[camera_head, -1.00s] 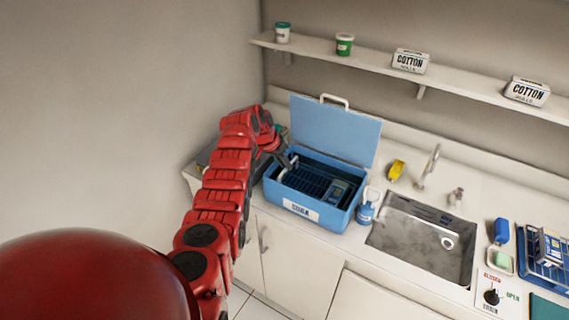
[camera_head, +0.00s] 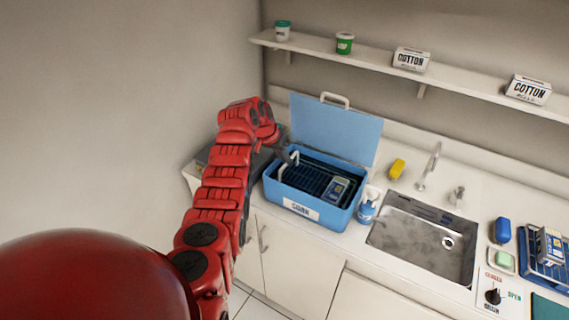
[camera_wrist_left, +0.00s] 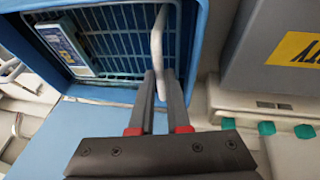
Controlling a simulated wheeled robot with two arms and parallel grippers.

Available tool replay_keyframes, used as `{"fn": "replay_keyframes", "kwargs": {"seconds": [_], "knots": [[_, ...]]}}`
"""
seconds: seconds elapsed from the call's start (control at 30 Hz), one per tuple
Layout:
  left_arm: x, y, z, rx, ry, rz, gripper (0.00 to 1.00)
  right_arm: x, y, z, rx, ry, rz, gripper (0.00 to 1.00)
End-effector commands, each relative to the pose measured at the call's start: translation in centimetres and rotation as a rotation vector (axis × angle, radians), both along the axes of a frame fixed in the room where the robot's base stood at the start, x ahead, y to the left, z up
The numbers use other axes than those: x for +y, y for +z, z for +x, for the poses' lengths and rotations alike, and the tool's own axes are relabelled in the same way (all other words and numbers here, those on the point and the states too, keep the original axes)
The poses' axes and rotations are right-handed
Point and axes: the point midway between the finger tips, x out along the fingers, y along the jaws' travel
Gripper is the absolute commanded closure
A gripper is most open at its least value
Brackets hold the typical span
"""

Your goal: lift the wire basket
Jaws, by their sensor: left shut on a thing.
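The wire basket (camera_head: 312,177) is dark with a white handle (camera_head: 289,164) and sits inside the open blue tub (camera_head: 308,209). A blue and white packet (camera_head: 337,189) lies in it. My left gripper (camera_head: 288,157) is over the basket's left end, shut on the handle. In the left wrist view the fingers (camera_wrist_left: 161,83) close around the white handle (camera_wrist_left: 157,40), with the basket's wire grid (camera_wrist_left: 115,42) and the packet (camera_wrist_left: 62,48) beyond. My right gripper is not in view.
The tub's raised lid (camera_head: 335,128) stands behind the basket. A blue and white bottle (camera_head: 367,207) and the sink (camera_head: 422,239) are to the right. A grey box (camera_wrist_left: 285,50) stands beside the tub. A shelf (camera_head: 375,67) runs along the wall above.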

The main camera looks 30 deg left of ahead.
Motion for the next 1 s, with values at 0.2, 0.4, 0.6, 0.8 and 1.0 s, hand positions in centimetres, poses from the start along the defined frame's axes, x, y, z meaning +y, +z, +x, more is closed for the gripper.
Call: {"fn": "replay_keyframes", "kwargs": {"seconds": [0.2, 0.4, 0.6, 0.8, 1.0], "knots": [[0.1, 5.0, 0.4, -0.018, 0.001, 0.007, 1.00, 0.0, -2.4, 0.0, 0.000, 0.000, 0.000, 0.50], [0.1, 6.3, 0.2, -0.011, 0.001, 0.003, 1.00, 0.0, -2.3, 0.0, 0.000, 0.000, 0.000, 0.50], [0.1, 6.3, 0.2, -0.013, 0.002, 0.004, 0.76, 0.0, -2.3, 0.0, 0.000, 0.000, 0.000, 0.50], [0.1, 6.1, 0.1, -0.009, 0.001, 0.004, 0.55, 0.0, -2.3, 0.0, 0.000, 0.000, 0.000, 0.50], [0.1, 6.1, 0.1, -0.007, 0.001, 0.002, 0.55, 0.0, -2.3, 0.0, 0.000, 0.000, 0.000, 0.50]]}}
